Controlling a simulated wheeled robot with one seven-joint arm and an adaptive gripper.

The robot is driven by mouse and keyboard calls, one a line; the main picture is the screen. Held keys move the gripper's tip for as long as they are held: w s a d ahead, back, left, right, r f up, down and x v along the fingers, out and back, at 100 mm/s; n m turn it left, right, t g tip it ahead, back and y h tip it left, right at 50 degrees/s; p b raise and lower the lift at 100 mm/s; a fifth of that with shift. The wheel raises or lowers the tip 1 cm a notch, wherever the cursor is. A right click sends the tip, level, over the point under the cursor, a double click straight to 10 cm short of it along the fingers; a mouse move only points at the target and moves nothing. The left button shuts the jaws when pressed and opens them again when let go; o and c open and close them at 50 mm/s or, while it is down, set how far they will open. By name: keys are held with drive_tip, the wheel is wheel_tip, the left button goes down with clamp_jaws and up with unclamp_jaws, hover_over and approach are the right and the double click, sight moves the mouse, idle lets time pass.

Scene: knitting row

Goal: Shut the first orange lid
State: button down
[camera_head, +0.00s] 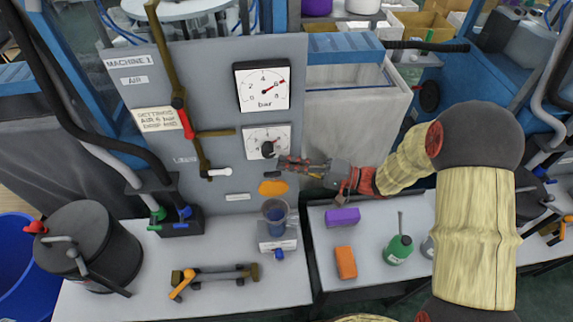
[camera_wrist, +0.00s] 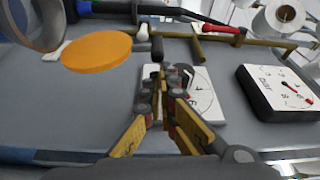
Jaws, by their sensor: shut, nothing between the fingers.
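The orange lid (camera_head: 273,187) is a flat disc on the grey panel side, just above and behind a clear cup (camera_head: 275,215) with blue inside. The cup's mouth shows uncovered, and the lid stands apart from it. In the wrist view the lid (camera_wrist: 97,51) is left of my fingers, with the cup's round rim (camera_wrist: 62,30) beyond it at the upper left. My gripper (camera_head: 283,162) is shut and empty, in front of the panel above and slightly right of the lid, not touching it. Its fingers (camera_wrist: 170,72) overlap the lower gauge. Any hinge is too small to make out.
The panel carries two gauges (camera_head: 263,86), a black knob (camera_head: 268,149) close to my fingertips, and brown pipes with a red lever (camera_head: 186,122). Purple (camera_head: 342,217) and orange (camera_head: 346,262) blocks and a green bottle (camera_head: 399,249) stand on the right bench.

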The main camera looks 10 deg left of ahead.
drive_tip(key=s+d+f+n+y+b, duration=0.1)
drive_tip(key=s+d+f+n+b, duration=0.2)
drive_tip(key=s+f+b, duration=0.7)
drive_tip(key=shift+s+d+n+g+b, duration=0.2)
drive_tip(key=shift+s+n+g+b, duration=0.1)
drive_tip(key=shift+s+b, duration=1.5)
drive_tip(key=shift+s, duration=0.15)
drive_tip(key=d+f, duration=0.1)
drive_tip(key=d, duration=1.1)
drive_tip(key=shift+s+f, duration=0.35)
drive_tip(key=shift+s, duration=0.1)
